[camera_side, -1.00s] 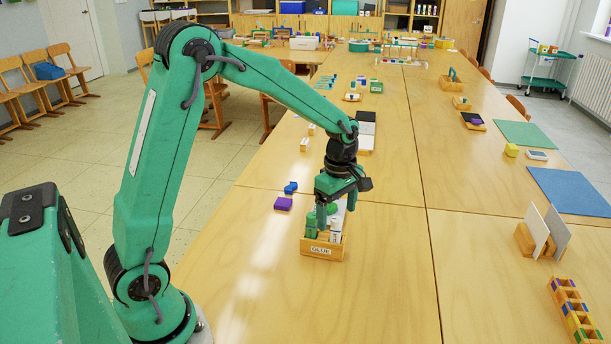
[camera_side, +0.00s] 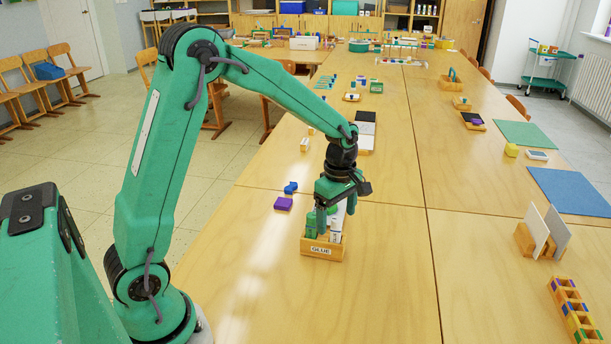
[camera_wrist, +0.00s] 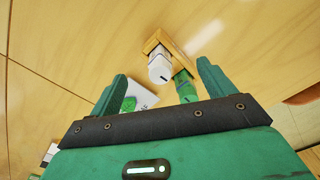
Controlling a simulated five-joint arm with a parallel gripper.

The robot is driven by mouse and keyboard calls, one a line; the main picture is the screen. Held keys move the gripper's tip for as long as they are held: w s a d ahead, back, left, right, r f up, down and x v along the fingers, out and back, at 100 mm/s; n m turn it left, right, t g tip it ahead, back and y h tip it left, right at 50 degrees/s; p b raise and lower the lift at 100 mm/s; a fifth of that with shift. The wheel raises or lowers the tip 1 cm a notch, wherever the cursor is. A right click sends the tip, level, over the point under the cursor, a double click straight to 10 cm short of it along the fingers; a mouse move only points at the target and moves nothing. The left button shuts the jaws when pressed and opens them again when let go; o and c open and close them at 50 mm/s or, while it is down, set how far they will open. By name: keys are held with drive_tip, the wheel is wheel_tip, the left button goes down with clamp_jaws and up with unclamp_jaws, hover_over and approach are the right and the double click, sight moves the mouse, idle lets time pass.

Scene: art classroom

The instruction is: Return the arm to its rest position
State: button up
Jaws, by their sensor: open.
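My gripper (camera_side: 334,210) is open, just above the wooden box labelled GLUE (camera_side: 322,250) in the side view. White and green glue items stand upright in the box, and a green one (camera_side: 310,226) shows at its left. In the wrist view my gripper's two green fingers (camera_wrist: 162,88) are apart. A white-capped item (camera_wrist: 161,68) and a green item (camera_wrist: 185,86) show between and beyond them, with part of the wooden box (camera_wrist: 158,40) behind. I cannot tell whether a finger touches any item.
A wooden stand with upright panels (camera_side: 545,232) and a compartment tray (camera_side: 575,312) are at the right. The table in front of and right of the box is clear.

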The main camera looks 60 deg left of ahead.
drive_tip(key=c, duration=1.5)
drive_tip(key=shift+n, duration=0.3)
drive_tip(key=n, duration=1)
drive_tip(key=shift+n, duration=0.4)
drive_tip(key=o, duration=1.5)
